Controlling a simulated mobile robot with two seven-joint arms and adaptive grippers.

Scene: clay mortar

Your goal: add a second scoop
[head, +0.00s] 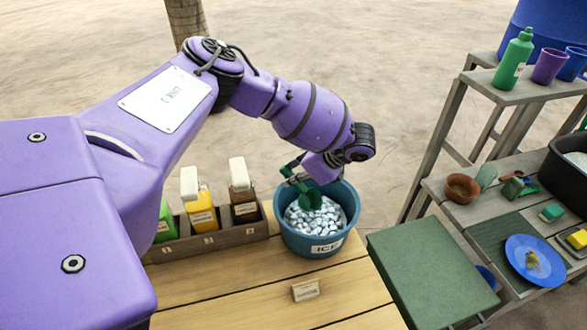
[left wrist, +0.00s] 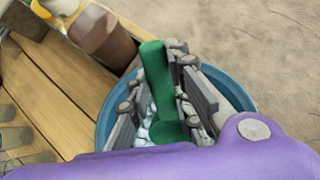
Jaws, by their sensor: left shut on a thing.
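A green scoop (head: 311,199) is in my left gripper (head: 292,174), which is shut on its handle. The scoop's head is at the ice in a blue tub (head: 289,240) labelled ICE; I cannot tell how much ice it holds. In the left wrist view the scoop (left wrist: 157,90) stands between the fingers of my left gripper (left wrist: 165,100), with the tub's rim (left wrist: 108,118) around it. Grey-white ice cubes (head: 318,222) fill the tub. My right gripper is not in view.
A wooden rack (head: 215,235) with several bottles stands left of the tub. A small card (head: 305,290) lies on the wooden table (head: 240,285) in front. At right are a green-topped stand (head: 425,262), a blue plate (head: 550,275), a clay bowl (head: 460,189) and a shelf with a green bottle (head: 513,60).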

